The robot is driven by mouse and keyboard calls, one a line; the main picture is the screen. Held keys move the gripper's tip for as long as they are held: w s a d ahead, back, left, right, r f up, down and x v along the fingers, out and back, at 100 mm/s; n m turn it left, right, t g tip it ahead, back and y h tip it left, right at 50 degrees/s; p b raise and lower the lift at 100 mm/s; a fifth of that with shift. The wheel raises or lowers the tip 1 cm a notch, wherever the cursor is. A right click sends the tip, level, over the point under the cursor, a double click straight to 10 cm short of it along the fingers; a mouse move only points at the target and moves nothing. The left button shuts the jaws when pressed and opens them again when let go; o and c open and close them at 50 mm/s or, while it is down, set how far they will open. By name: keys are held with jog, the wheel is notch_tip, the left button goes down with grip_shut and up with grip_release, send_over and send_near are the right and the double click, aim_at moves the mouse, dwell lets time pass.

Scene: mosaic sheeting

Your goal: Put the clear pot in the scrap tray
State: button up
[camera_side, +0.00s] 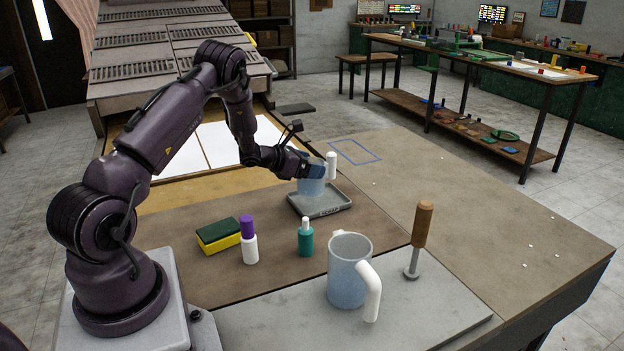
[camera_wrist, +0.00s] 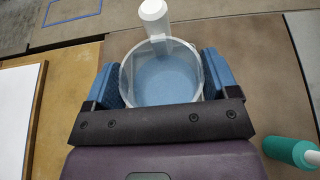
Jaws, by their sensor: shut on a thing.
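My gripper (camera_side: 302,167) is shut on a clear pot (camera_side: 311,186) with a white handle and a bluish tint. In the wrist view the pot (camera_wrist: 165,78) sits upright between the two blue fingers (camera_wrist: 160,80), its handle pointing away from me. The grey scrap tray (camera_side: 322,209) is on the table; in the side view the pot overlaps its back part.
A larger clear jug (camera_side: 347,272) with a white handle stands on the grey board (camera_side: 270,325), beside a wooden-handled tool (camera_side: 421,225). A teal bottle (camera_side: 305,240), a purple-capped bottle (camera_side: 249,246) and a sponge (camera_side: 219,237) stand nearby. The table right of the tray is clear.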

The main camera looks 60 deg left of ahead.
jog(key=shift+w+a+f, duration=0.3)
jog(key=shift+w+f, duration=0.1)
jog(key=shift+f, duration=0.2)
jog(key=shift+w+a+f, duration=0.1)
jog(key=shift+f, duration=0.8)
jog(key=shift+w+a+f, duration=0.1)
jog(key=shift+f, duration=0.8)
jog(key=shift+f, duration=0.15)
